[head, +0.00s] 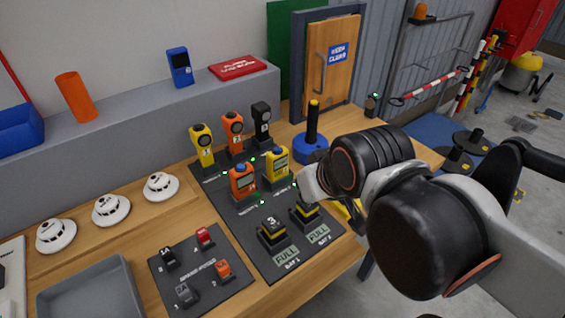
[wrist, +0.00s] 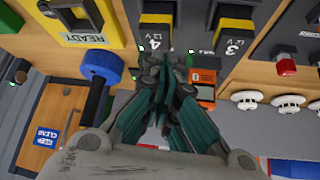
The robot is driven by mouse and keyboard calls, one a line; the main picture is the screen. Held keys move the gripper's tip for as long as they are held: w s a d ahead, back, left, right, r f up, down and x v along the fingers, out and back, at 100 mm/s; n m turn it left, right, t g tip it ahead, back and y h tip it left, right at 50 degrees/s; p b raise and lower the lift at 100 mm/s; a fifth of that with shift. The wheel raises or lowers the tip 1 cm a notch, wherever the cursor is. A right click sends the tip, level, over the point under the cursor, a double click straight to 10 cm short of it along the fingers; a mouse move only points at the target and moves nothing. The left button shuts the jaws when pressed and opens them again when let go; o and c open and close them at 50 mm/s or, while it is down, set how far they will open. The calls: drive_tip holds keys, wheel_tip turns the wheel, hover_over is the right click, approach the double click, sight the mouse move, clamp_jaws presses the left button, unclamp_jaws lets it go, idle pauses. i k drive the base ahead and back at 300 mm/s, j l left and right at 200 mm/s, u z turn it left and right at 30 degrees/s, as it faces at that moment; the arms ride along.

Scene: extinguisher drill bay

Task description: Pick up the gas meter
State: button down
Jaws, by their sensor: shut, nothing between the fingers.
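Two handheld meters with small screens and blue tops stand on the black mat in the head view: an orange one (head: 242,182) and, to its right, a yellow one (head: 277,167). A blue handheld device (head: 180,67) stands on the grey ledge. I cannot tell which of these is the gas meter. The orange meter also shows in the wrist view (wrist: 206,92), partly behind my gripper. My gripper (wrist: 163,68) is shut and empty, its fingers over the mat beside the orange meter. The yellow meter is not visible in the wrist view. My arm hides the fingers in the head view.
Yellow, orange and black handheld units (head: 233,133) stand behind the meters. Battery packs (head: 273,233) sit in front. A blue-based post (head: 312,146) stands right of the mat. White detectors (head: 111,209) and a grey tray (head: 90,290) lie to the left. Bare wood separates detectors and mat.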

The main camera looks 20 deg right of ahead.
sight(242, 182)
drive_tip(key=k+j+z, duration=0.25)
drive_tip(key=j+z, duration=0.15)
drive_tip(key=j, duration=0.15)
drive_tip(key=k+j+z, duration=0.65)
drive_tip(key=j+z, duration=0.15)
drive_tip(key=j, duration=0.1)
